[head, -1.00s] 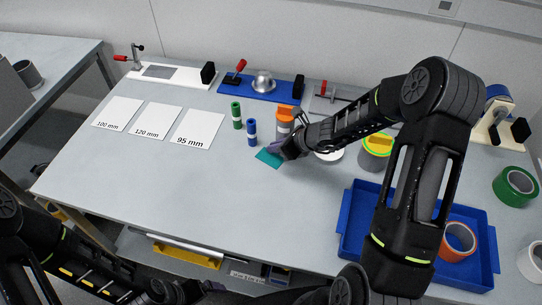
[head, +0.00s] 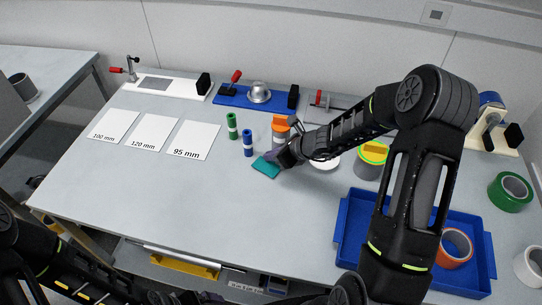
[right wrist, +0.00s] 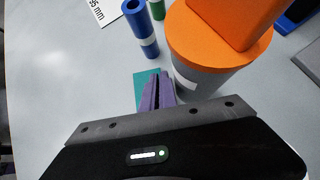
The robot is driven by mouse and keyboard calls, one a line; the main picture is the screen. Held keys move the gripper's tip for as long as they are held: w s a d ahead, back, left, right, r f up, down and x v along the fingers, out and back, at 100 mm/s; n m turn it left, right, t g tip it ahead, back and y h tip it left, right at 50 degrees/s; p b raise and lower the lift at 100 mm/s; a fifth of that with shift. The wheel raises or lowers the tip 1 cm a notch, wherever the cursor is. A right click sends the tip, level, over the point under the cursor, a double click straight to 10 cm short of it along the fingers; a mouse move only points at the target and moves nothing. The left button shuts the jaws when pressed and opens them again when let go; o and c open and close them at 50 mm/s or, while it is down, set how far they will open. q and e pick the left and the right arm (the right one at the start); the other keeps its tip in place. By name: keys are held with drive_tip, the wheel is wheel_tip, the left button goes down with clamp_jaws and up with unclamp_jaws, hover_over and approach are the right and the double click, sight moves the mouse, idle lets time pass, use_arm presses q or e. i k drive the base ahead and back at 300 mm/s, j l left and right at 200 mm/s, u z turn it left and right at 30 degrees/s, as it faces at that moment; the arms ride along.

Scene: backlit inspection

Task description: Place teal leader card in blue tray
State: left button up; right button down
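The teal leader card (head: 265,167) is a small flat card near the middle of the table, in front of the blue cylinder (head: 248,144). My right gripper (head: 272,158) is at the card's far right edge. In the right wrist view its purple fingers (right wrist: 158,92) are close together over the teal card (right wrist: 144,84) and look shut on its edge. I cannot tell whether the card is clear of the table. The blue tray (head: 343,231) is at the front right, partly hidden behind my right arm. My left gripper does not show.
An orange-lidded container (head: 280,128) stands right beside my right gripper; a green cylinder (head: 232,126) is nearby. An orange tape roll (head: 455,246) sits in the tray. A yellow-topped grey can (head: 370,160) stands behind the tray. The table's front middle is clear.

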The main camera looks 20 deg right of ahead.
sight(365, 233)
drive_tip(key=k+j, duration=0.35)
drive_tip(key=j, duration=0.2)
drive_tip(key=k+j+z, duration=0.15)
drive_tip(key=k+j, duration=0.2)
drive_tip(key=j, duration=0.2)
drive_tip(key=k+j, duration=0.4)
drive_tip(key=j, duration=0.15)
